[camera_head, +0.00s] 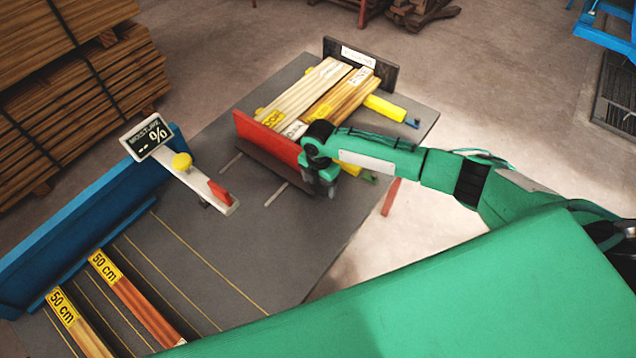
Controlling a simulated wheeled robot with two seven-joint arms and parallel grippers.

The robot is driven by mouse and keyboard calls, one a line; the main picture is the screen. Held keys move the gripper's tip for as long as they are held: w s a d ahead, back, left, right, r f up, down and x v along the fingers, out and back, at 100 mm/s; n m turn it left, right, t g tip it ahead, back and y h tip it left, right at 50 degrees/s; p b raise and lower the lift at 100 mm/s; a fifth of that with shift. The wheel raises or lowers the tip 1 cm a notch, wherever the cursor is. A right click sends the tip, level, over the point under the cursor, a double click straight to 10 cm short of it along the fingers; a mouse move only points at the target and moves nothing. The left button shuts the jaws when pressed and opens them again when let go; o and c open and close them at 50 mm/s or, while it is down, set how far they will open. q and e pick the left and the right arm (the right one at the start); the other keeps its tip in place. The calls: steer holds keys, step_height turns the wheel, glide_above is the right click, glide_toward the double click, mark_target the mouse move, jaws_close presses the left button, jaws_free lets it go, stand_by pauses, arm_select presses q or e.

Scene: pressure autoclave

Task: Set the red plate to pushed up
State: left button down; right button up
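The red plate (262,139) stands upright on the grey table at the near end of a stack of wooden strips, with a dark face below its red top edge. Its right end is partly hidden by my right gripper. My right gripper (321,189) points down beside that right end; its two grey fingertips look apart with nothing between them. I cannot tell whether it touches the plate. Light strips (305,93) and browner strips (342,98) lie between the red plate and a black end plate (362,65). My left gripper is not in view.
A moisture meter (150,138) with a yellow knob and red tip stands left of the plate. A blue rail (90,232) and strips marked 50 cm (130,295) lie at lower left. Two thin rods (277,194) extend in front of the plate. Yellow bars (384,107) show at right.

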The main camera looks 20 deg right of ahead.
step_height(320, 180, up, 14)
steer(key=b, duration=0.3)
stand_by(0.4)
steer(key=shift+f, duration=0.15)
